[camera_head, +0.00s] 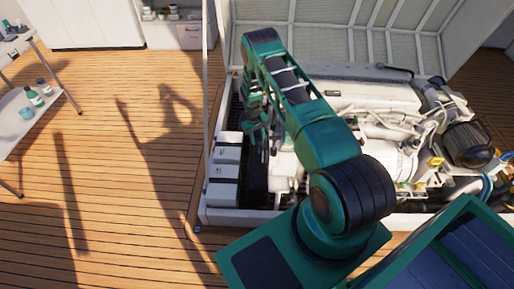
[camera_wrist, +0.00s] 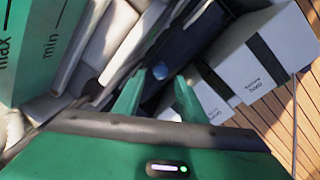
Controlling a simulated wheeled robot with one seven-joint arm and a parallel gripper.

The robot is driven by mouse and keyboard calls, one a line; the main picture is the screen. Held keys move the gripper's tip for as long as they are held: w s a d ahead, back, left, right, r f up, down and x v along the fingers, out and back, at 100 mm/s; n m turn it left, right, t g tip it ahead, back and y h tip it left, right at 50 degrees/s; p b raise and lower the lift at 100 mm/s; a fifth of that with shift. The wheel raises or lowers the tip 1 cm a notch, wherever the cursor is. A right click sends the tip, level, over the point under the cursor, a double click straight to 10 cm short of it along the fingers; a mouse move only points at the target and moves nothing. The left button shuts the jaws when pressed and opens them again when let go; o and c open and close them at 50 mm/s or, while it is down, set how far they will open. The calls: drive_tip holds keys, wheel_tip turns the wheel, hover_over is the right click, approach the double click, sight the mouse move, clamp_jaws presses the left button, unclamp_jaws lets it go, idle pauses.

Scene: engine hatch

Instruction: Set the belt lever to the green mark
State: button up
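In the wrist view my gripper (camera_wrist: 157,80) has its two green fingers apart. A small blue-grey round knob (camera_wrist: 160,71) shows between and just beyond the fingertips, against dark parts; it may be the end of the belt lever, but I cannot tell. I cannot tell whether the fingers touch it. A green panel (camera_wrist: 45,45) marked "max" and "min" stands at the upper left. I cannot make out a separate green mark. In the head view my arm reaches over the engine's left end and hides the lever area.
White boxes with dark straps (camera_wrist: 262,62) stand right of my gripper; they also line the bay's left side in the head view (camera_head: 223,172). The white engine (camera_head: 375,98) fills the bay. A raised hatch (camera_head: 335,40) stands behind.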

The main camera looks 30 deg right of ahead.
sight(259, 145)
drive_tip(key=f, duration=0.4)
drive_tip(key=d+f, duration=0.1)
drive_tip(key=f, duration=0.1)
drive_tip(key=shift+f, duration=0.35)
drive_tip(key=shift+a, duration=0.1)
clamp_jaws()
